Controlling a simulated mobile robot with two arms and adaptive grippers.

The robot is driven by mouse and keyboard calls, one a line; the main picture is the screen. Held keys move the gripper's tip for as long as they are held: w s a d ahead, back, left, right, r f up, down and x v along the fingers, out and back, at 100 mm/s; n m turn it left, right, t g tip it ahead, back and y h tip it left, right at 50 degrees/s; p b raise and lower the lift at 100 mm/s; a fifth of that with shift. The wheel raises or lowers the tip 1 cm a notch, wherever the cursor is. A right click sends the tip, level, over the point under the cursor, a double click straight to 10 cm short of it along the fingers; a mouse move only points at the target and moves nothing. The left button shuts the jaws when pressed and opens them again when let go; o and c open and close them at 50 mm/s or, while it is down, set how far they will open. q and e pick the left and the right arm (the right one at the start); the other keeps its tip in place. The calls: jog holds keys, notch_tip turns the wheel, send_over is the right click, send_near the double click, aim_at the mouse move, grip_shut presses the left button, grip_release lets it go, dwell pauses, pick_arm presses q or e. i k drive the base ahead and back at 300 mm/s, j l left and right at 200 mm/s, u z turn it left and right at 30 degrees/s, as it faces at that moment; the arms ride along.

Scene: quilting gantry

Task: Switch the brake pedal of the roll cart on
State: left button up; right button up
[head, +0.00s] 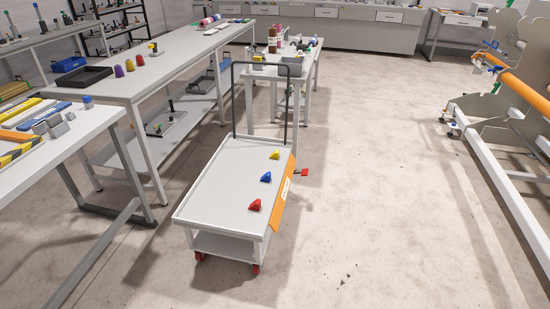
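The roll cart (222,182) stands on the floor in the middle of the head view. It has a light grey top with a raised rim, a lower shelf and a dark push handle (261,66) at its far end. A small red pedal (304,172) sticks out low on the right side near the far end. It is small here, and I cannot tell whether it is pressed down or up. Yellow (275,155), blue (266,177) and red (255,205) pieces sit along the cart's right edge above an orange panel (283,196). Neither gripper shows.
A long grey workbench (160,75) runs left of the cart, with another table (85,130) at the near left. A smaller table (262,72) stands behind the cart. The gantry frame with an orange roll (527,91) is at the right. The floor (390,180) between cart and gantry is clear.

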aim_at(304, 173)
jog(key=i+l+u, duration=0.1)
jog(key=i+l, duration=0.3)
jog(key=i+l+u, duration=0.1)
jog(key=i+l, duration=0.3)
jog(key=i+l+u, duration=0.1)
jog(key=i+l, duration=0.4)
jog(key=i+l+u, duration=0.1)
jog(key=i+l, duration=0.35)
jog(key=i+l+u, duration=0.15)
jog(key=i+l, duration=0.25)
jog(key=l, duration=0.15)
jog(key=i+l+u, duration=0.1)
jog(key=i+l, duration=0.3)
jog(key=l, duration=0.2)
